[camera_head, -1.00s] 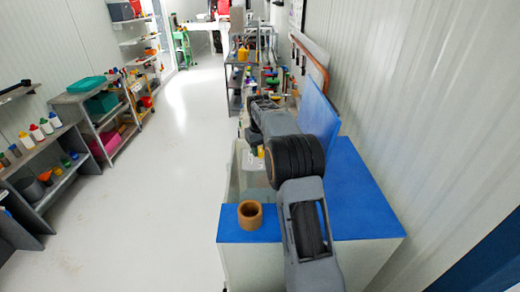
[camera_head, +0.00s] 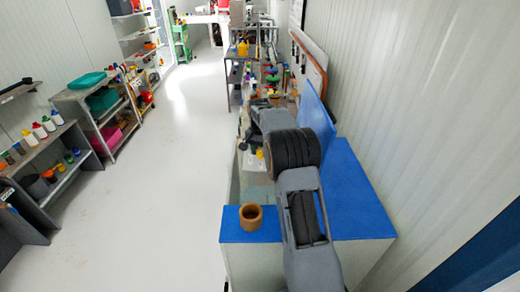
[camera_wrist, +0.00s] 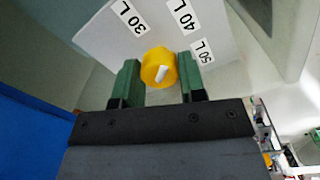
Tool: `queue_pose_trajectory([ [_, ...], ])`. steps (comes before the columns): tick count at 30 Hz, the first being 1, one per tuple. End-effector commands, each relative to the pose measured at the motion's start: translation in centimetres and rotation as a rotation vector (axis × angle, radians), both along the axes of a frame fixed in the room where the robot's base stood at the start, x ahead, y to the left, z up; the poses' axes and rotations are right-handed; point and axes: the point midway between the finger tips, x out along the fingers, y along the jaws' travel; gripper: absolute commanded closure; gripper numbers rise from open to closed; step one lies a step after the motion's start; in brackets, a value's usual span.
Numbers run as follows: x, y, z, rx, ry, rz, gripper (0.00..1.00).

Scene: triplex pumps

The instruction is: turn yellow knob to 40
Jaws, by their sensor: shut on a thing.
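The yellow knob (camera_wrist: 159,68) shows in the wrist view on a pale panel (camera_wrist: 92,37), with a short white pointer mark on its face. The mark slants, its upper end leaning right, roughly toward the 40 L label (camera_wrist: 179,16). The 30 L label (camera_wrist: 132,17) is to the upper left and the 50 L label (camera_wrist: 202,51) to the right. My gripper (camera_wrist: 160,76) has its green fingers on either side of the knob and is shut on it. In the head view my arm reaches over the blue-topped bench, and I cannot make out the knob clearly.
The blue bench top (camera_head: 350,195) carries a brown cup (camera_head: 251,216) near its front left corner. A white corrugated wall stands close on the right. Shelves with bottles and bins line the left. The white floor (camera_head: 160,190) between is clear.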

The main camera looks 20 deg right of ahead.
Motion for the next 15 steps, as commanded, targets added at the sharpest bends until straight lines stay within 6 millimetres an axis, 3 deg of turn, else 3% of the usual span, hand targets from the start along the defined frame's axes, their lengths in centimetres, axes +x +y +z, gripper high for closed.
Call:
queue_pose_trajectory([
  [15,0.1,-0.05,0.15,-0.001,-0.005,-0.167,0.86],
])
